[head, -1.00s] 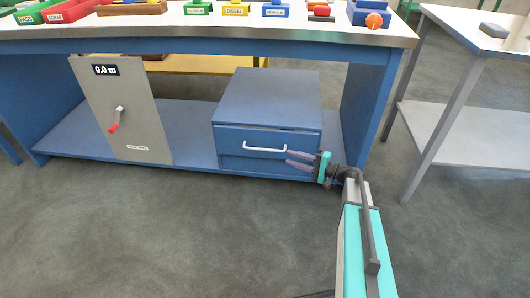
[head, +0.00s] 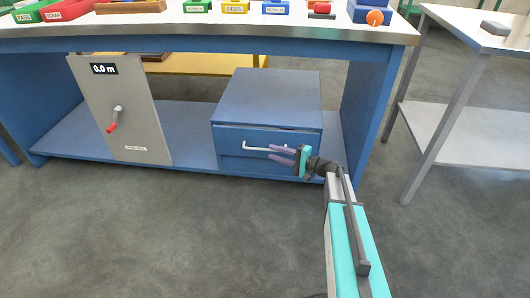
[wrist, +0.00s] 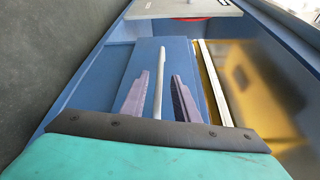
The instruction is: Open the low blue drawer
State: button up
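The low blue drawer (head: 232,138) is in a blue box on the bench's lower shelf. Its front sits close to the box, with a thin dark gap along the top edge. A pale bar handle (head: 256,147) runs across the front. My gripper (head: 272,155) reaches in from the right at the handle's right part and hides some of it. In the wrist view my gripper (wrist: 160,92) has its two dark fingers apart, with the handle (wrist: 158,80) between them. No finger clearly touches the bar. The blue drawer front (wrist: 113,75) lies behind the fingers.
A grey panel (head: 140,100) with a red-tipped crank and a "0.0 m" display stands left of the box. The blue bench (head: 300,46) overhangs the drawer and holds several coloured bins. A grey side table (head: 455,118) stands right. The floor in front is clear.

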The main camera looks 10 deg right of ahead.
aim_at(267, 150)
jog(key=shift+b+x, duration=0.7)
jog(key=shift+x, duration=2.15)
jog(key=shift+d, duration=0.1)
grip_shut()
